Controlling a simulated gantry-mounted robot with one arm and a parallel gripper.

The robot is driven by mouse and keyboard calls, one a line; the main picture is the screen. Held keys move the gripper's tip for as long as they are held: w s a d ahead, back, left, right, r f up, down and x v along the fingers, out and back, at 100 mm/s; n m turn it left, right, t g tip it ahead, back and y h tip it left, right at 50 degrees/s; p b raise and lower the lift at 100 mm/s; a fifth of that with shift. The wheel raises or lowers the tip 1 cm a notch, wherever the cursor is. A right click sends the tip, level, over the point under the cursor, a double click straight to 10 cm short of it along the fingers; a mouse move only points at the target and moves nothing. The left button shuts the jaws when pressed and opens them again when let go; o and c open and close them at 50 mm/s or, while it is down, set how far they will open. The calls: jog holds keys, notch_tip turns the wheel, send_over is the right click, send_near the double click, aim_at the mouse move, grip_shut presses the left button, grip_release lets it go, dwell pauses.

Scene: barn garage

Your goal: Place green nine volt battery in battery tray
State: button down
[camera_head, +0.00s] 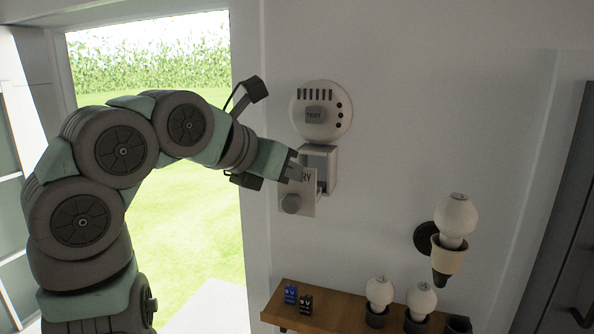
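The battery tray (319,157) is an open grey box below a round white detector with a TEST button (316,115) on the wall. Its front panel (309,187), with the letters "RY" showing and a round grey knob, stands out from the wall. My gripper (296,168) is at the left side of the tray, just above the panel. Its fingertips are small and partly overlap the tray, so I cannot tell whether they are open or hold anything. I see no green battery; the tray's inside is partly hidden.
A blue battery (290,294) and a dark battery (306,304) stand on a wooden shelf (337,322) below. Bulbs (379,292) stand to their right. A wall lamp (454,222) juts out at right. An open doorway lies behind my arm.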

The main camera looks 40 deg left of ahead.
jog(key=shift+f+b, duration=0.35)
jog(key=shift+b, duration=0.15)
jog(key=c, duration=1.4)
grip_release()
jog(key=shift+r, duration=0.2)
jog(key=shift+r+p, duration=0.2)
jog(key=shift+p, duration=0.35)
jog(key=shift+s+b, duration=0.3)
jog(key=b+v, duration=0.2)
jog(key=v, duration=0.9)
jog(key=shift+s+d+r, duration=0.1)
